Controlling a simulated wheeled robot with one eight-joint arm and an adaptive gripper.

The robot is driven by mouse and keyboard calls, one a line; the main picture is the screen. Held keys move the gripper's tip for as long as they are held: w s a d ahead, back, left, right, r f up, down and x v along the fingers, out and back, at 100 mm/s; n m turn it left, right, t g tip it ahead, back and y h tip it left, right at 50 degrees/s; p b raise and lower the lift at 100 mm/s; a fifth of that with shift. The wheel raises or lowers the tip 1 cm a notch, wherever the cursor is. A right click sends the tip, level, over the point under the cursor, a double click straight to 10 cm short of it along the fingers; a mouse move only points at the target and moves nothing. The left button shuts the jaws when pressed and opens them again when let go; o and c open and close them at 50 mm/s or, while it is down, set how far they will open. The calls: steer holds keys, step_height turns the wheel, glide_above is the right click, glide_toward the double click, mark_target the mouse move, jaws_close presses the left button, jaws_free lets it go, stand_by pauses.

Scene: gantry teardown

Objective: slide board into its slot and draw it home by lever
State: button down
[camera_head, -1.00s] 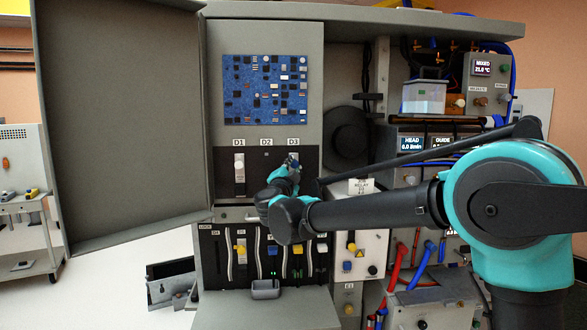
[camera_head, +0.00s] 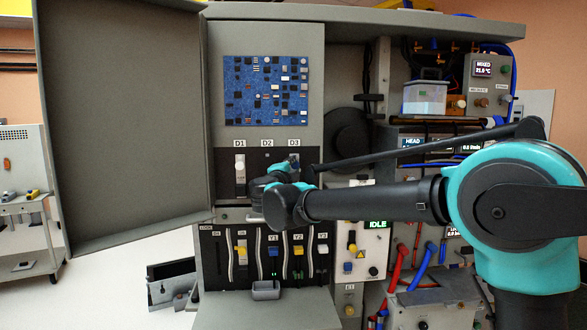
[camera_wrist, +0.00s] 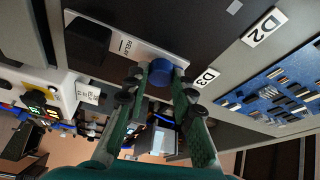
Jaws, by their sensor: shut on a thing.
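My gripper (camera_wrist: 160,76) is shut on a round blue knob (camera_wrist: 160,68) at one end of a pale faceplate marked RELAY (camera_wrist: 125,42). A black block (camera_wrist: 88,38) stands at the plate's other end. In the wrist view the plate lies beside the D3 label (camera_wrist: 205,78), against the dark slot panel. How deep the board sits is hidden.
A blue circuit board (camera_head: 265,90) is mounted above the slots. The open cabinet door (camera_head: 125,125) stands at the left.

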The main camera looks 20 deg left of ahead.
steer(key=shift+d, duration=0.1)
steer(key=c, duration=1.3)
jaws_free()
steer(key=shift+o, duration=0.2)
steer(key=shift+s, duration=0.1)
steer(key=s+f, duration=0.1)
steer(key=s, duration=1)
steer(key=shift+s+d, duration=0.35)
steer(key=shift+d, duration=0.1)
